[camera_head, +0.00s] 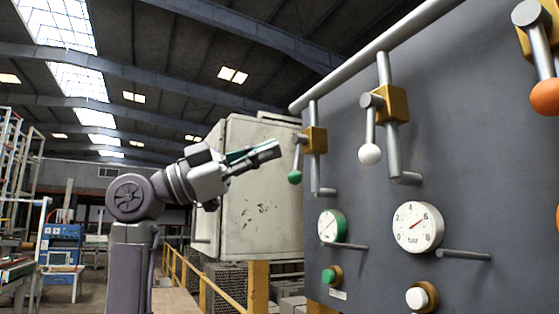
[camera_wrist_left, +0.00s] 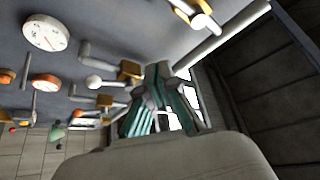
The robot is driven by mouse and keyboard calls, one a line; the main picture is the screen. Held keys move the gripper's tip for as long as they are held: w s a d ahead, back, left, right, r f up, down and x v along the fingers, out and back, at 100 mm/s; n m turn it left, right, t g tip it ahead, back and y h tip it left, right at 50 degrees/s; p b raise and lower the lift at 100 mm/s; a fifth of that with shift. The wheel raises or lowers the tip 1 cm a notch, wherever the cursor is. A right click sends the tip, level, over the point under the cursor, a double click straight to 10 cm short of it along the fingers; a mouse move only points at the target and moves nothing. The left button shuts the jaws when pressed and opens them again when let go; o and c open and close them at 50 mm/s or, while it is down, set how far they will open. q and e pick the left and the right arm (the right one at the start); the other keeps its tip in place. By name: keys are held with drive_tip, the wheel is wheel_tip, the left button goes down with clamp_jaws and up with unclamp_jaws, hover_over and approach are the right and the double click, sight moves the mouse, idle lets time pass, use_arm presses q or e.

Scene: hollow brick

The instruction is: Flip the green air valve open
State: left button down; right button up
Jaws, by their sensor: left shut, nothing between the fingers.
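The green air valve has a yellow body (camera_head: 316,140) on a grey pipe at the left end of the panel. Its lever hangs down and ends in a green ball (camera_head: 295,177). My left gripper (camera_head: 270,150) is shut and empty, just left of the valve and above the green ball. A small gap shows between the fingertips and the lever. I cannot surely pick out the green valve there. My right gripper is in neither view.
A white-ball valve (camera_head: 370,154) and an orange-ball valve (camera_head: 545,97) stand farther right on the grey panel (camera_head: 460,160). Below are a green-rimmed gauge (camera_head: 332,226), a white gauge (camera_head: 418,226) and a green button (camera_head: 330,276). A pale cabinet (camera_head: 262,200) stands behind my gripper.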

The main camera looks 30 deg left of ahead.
use_arm(q)
drive_tip(key=a, duration=0.1)
drive_tip(key=a+f+b, duration=0.1)
drive_tip(key=a, duration=0.1)
drive_tip(key=a+f, duration=0.1)
drive_tip(key=a, duration=0.1)
drive_tip(key=shift+s+a+f+b, duration=0.15)
drive_tip(key=shift+s+f+b, duration=0.05)
drive_tip(key=shift+s+b, duration=0.2)
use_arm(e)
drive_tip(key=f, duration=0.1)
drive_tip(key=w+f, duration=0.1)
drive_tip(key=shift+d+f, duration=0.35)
use_arm(q)
drive_tip(key=shift+s, duration=0.1)
